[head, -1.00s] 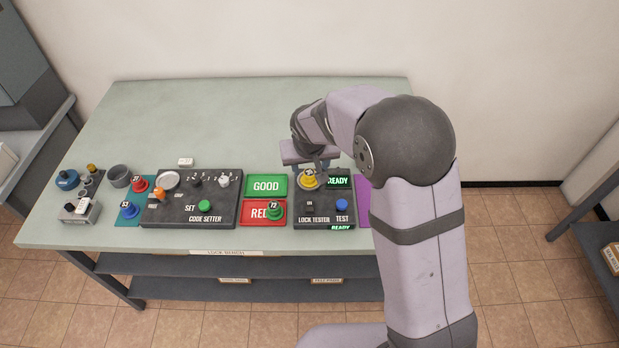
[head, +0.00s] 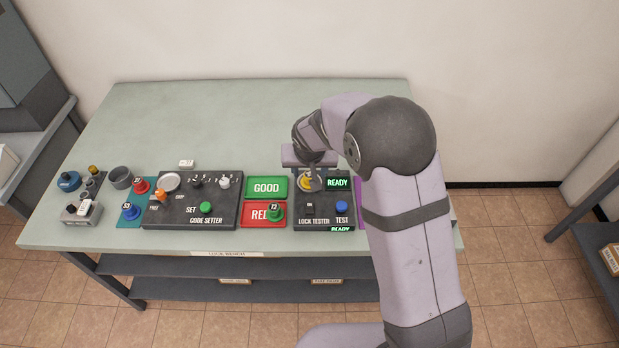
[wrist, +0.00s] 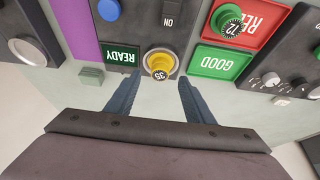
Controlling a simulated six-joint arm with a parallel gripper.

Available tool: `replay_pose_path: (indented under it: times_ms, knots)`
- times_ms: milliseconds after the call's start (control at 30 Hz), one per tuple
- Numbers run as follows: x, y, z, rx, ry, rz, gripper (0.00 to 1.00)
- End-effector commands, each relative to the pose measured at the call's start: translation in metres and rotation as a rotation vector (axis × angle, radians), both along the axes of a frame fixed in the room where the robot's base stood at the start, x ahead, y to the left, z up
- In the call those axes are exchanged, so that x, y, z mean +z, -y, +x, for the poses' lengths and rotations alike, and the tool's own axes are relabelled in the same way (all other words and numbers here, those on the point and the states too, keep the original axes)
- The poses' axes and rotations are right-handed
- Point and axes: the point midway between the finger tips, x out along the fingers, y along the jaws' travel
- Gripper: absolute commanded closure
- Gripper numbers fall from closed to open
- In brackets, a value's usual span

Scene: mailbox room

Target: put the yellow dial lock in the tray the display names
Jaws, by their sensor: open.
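The yellow dial lock (head: 306,183), marked 35 in the wrist view (wrist: 158,63), sits in the round seat of the lock tester (head: 316,209). My gripper (head: 311,172) is open just over it, its fingers partly covering it in the head view. In the wrist view the fingers (wrist: 157,88) point toward the lock, one to each side, not closed on it. The tester's display (head: 338,183) reads READY, as does a strip on its front edge. The green GOOD tray (head: 266,187) is empty. The red tray (head: 256,221) holds a green lock marked 72, which covers part of its label.
The tester's ON switch and blue TEST button (head: 342,208) lie in front of the lock. The code setter (head: 192,210) stands left of the trays. Red and blue locks sit on a teal mat (head: 126,221). A purple mat (head: 358,193) lies right, partly behind my arm. The back of the bench is clear.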

Motion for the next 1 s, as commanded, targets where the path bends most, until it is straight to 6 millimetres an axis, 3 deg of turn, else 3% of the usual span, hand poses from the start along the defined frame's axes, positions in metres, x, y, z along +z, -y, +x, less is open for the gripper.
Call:
replay_pose_path:
  times_ms: [400,767,967,1000]
  knots:
    - [-0.036,0.000,0.017,0.001,-0.002,0.000,0.52]
    - [-0.042,0.000,0.019,0.000,0.000,0.001,0.52]
    - [-0.041,0.000,0.019,0.000,0.000,0.001,0.95]
    - [-0.041,0.000,0.019,0.000,0.000,0.001,0.98]
